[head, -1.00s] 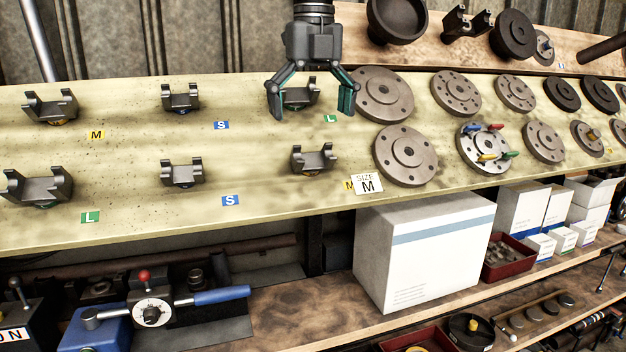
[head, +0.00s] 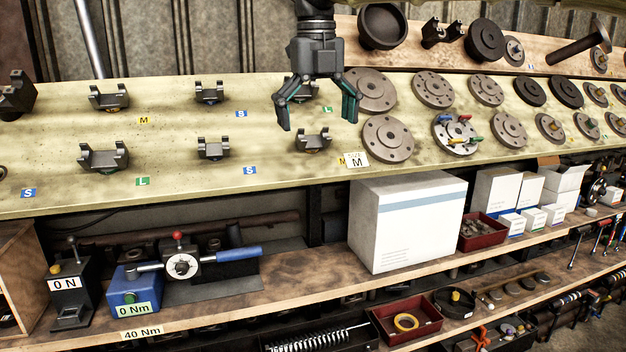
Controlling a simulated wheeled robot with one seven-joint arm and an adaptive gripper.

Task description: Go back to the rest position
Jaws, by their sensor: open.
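My gripper (head: 318,112) hangs in the upper middle of the head view, pointing down. Its two dark fingers with green inner pads are spread apart, with nothing between them. It is in front of the sloped greenish shelf (head: 60,195). I cannot tell the exact distance from the fingers to the shelf.
Round flanges (head: 388,138) stand right of my gripper, near a "SIZE M" card (head: 356,160). Below are a large white box (head: 408,222), a red bin (head: 482,232) and a blue torque device (head: 137,287). Several yokes line the shelf to the left.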

